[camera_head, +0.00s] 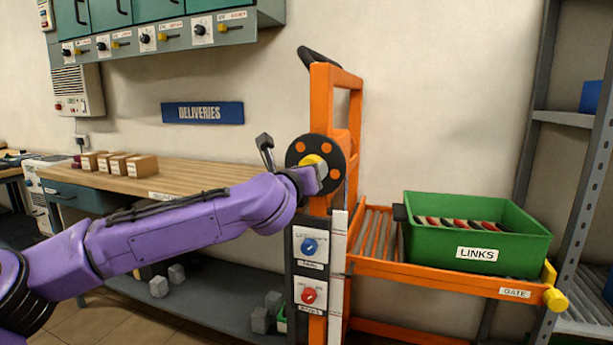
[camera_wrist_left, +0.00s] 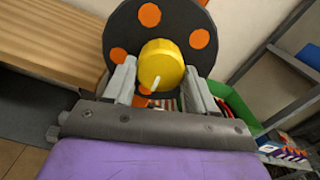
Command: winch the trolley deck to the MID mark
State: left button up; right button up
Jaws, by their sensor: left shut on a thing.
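The orange trolley (camera_head: 322,100) stands upright in the middle of the head view, with a black winch wheel (camera_head: 338,155) dotted orange on its post. My left gripper (camera_head: 318,178) is at the wheel, shut on the yellow hub knob (camera_head: 312,160). In the left wrist view the grey fingers (camera_wrist_left: 158,84) lie either side of the yellow knob (camera_wrist_left: 160,62), in front of the wheel (camera_wrist_left: 125,35). The roller deck (camera_head: 430,276) reaches right, low on the post. A pale strip (camera_head: 337,265) runs down the post; no MID mark is readable. My right gripper is not in view.
A green LINKS crate (camera_head: 520,238) sits on the deck. A yellow knob (camera_head: 555,299) is at the deck's GATE end. A blue dial (camera_head: 308,246) and red dial (camera_head: 309,295) are below the wheel. A workbench (camera_head: 190,174) stands left, grey shelving (camera_head: 567,190) right.

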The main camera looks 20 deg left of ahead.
pick_arm(q)
jog(key=o, duration=1)
jog(key=shift+o, duration=0.2)
jog(key=s+b, duration=0.1)
jog(key=s, duration=0.9)
jog(key=shift+s+a, duration=0.15)
jog(key=shift+s, duration=0.1)
jog(key=shift+f, duration=0.1)
